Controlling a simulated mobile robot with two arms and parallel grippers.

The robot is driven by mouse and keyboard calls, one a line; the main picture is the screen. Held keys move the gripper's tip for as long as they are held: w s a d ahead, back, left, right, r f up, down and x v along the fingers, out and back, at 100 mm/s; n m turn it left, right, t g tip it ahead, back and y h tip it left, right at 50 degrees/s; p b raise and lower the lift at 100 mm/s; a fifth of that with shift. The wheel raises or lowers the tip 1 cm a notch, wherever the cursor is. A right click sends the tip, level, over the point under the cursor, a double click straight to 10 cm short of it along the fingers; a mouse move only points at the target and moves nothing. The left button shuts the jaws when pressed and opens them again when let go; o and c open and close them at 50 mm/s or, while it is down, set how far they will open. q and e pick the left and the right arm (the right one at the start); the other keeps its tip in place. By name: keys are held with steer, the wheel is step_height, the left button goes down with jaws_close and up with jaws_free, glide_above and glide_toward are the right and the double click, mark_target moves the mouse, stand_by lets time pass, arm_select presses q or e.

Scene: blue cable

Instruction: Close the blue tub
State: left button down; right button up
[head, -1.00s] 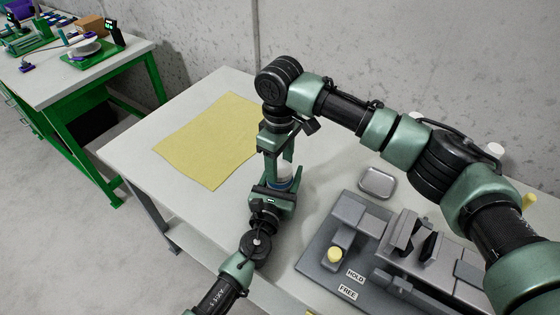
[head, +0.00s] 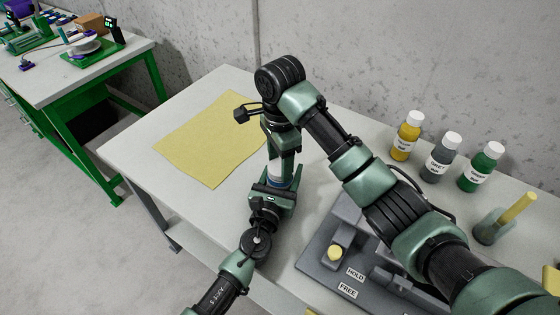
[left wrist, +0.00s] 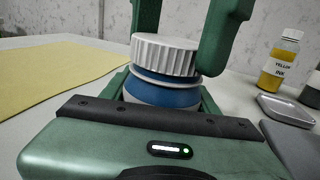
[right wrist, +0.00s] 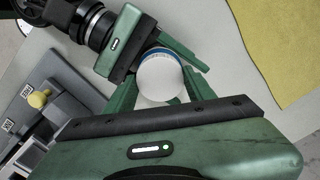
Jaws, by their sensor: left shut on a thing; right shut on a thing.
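The blue tub (left wrist: 165,94) stands upright between the fingers of my left gripper (head: 275,187), which is shut on it. A white ribbed lid (left wrist: 166,55) sits on the tub's mouth and looks slightly tilted in the left wrist view. My right gripper (head: 283,163) points down from above and is shut on the lid, one finger on each side. In the right wrist view the lid's round top (right wrist: 160,80) covers most of the tub, with a blue edge showing. I cannot tell how far the lid is screwed on.
A yellow mat (head: 207,138) lies left of the grippers. A grey fixture (head: 318,262) marked HOLD and FREE stands at front right. Yellow (head: 405,140), grey (head: 440,160) and green (head: 480,170) ink bottles stand behind my right arm. A metal dish (left wrist: 287,109) lies near.

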steer(key=m, duration=0.6)
steer(key=shift+m, duration=0.3)
steer(key=m, duration=0.5)
steer(key=shift+m, duration=0.3)
steer(key=shift+w, duration=0.1)
steer(key=o, duration=1.3)
steer(key=shift+c, duration=0.5)
